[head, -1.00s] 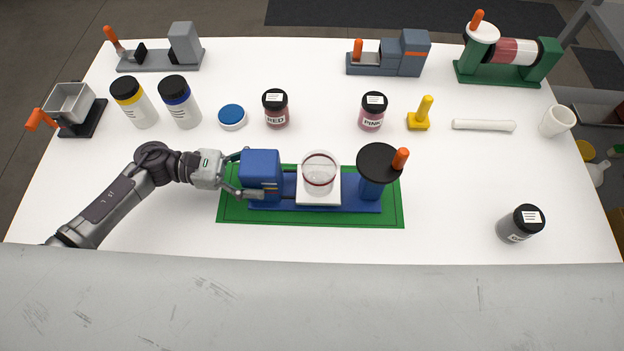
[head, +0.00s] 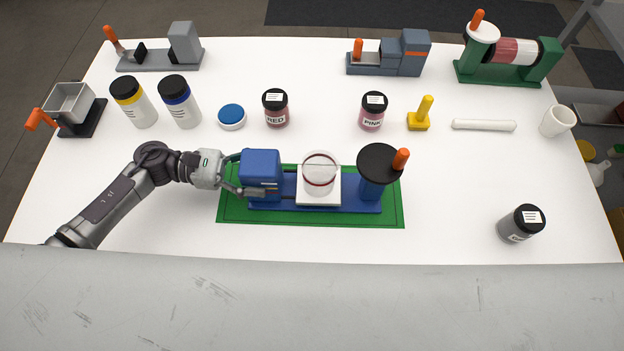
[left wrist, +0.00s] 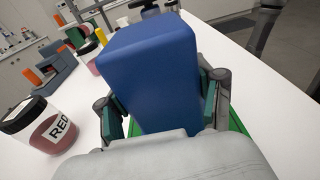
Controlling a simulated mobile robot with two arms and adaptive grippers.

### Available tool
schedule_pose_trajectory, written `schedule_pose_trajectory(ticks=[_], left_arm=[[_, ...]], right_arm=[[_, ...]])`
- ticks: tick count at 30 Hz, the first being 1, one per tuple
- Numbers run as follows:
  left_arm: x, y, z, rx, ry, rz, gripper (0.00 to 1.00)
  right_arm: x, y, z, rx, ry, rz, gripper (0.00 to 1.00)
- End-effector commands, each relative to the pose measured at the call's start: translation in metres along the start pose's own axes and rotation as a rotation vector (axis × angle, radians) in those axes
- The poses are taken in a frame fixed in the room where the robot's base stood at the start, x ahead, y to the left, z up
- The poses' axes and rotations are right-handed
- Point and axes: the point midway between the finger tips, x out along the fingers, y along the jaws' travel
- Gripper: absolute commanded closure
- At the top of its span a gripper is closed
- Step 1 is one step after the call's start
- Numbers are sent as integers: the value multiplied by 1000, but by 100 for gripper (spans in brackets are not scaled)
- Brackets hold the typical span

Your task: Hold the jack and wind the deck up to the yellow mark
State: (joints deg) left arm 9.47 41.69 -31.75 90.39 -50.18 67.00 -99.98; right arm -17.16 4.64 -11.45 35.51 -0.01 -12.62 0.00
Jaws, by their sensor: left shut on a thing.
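The blue jack (head: 340,205) lies along the green mat (head: 310,222) near the front of the white table. Its block (head: 261,170) is at the left end, with small coloured marks on its side. The white deck (head: 318,198) sits mid-jack and carries a clear glass dish (head: 319,172) with a reddish ring. The black crank wheel (head: 380,163) with an orange knob (head: 401,159) is at the right end. My left gripper (head: 243,178) is shut on the block, and the block (left wrist: 155,70) stands between both fingers in the left wrist view. My right gripper is not in view.
Behind the jack stand the red jar (head: 275,110), the pink jar (head: 372,112), a blue-lidded tub (head: 232,117) and a yellow stamp-like tool (head: 420,115). A dark-lidded jar (head: 521,224) stands at the right. The table right of the mat is mostly clear.

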Motion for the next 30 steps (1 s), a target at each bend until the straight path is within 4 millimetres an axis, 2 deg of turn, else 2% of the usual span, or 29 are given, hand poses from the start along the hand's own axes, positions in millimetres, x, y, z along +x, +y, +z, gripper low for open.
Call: schedule_pose_trajectory(ticks=[30], left_arm=[[1,-1,-5,-1,3,-1,86]], right_arm=[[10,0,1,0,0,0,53]])
